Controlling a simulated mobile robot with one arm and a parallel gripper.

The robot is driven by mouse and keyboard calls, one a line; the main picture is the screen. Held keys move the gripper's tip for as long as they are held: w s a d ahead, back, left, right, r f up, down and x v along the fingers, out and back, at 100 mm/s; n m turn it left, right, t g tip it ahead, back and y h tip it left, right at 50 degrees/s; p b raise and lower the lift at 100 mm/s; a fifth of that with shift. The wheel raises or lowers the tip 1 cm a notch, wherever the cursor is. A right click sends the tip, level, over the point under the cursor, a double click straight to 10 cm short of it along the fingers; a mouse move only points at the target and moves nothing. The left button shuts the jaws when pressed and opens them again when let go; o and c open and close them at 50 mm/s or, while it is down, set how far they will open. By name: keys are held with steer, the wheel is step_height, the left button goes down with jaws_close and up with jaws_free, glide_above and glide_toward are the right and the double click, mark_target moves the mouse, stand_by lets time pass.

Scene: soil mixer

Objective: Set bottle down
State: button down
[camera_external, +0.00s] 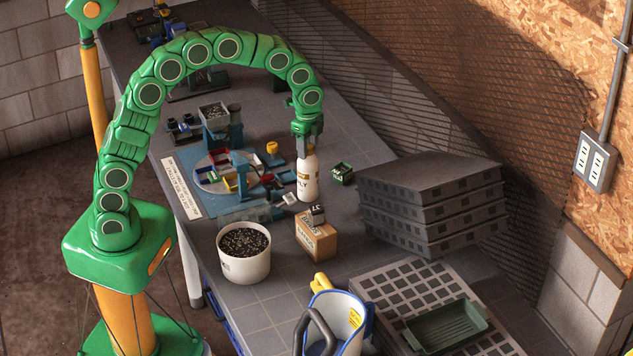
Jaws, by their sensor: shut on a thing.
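A white bottle (307,180) with dark and yellow print stands upright on or just above the grey bench top, near the middle of the picture. I cannot tell whether its base touches the surface. My gripper (303,150) points straight down and is shut on the top of the bottle. The bottle's cap is hidden by the fingers. My green arm arches over from the left to reach it.
The blue soil mixer with coloured trays (229,172) stands just left of the bottle. A small green box (342,173) and stacked dark trays (430,195) are to the right. A wooden block (316,238) and a white pot of soil (245,262) are in front.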

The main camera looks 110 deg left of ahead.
steer(key=w+a+f, duration=0.2)
steer(key=w+f, duration=0.1)
steer(key=f, duration=0.4)
steer(key=shift+a+f, duration=0.25)
steer(key=shift+f, duration=0.1)
steer(key=c, duration=0.6)
jaws_free()
steer(key=shift+f, duration=0.1)
step_height(320, 180, up, 12)
stand_by(0.3)
steer(key=shift+d, duration=0.1)
stand_by(0.3)
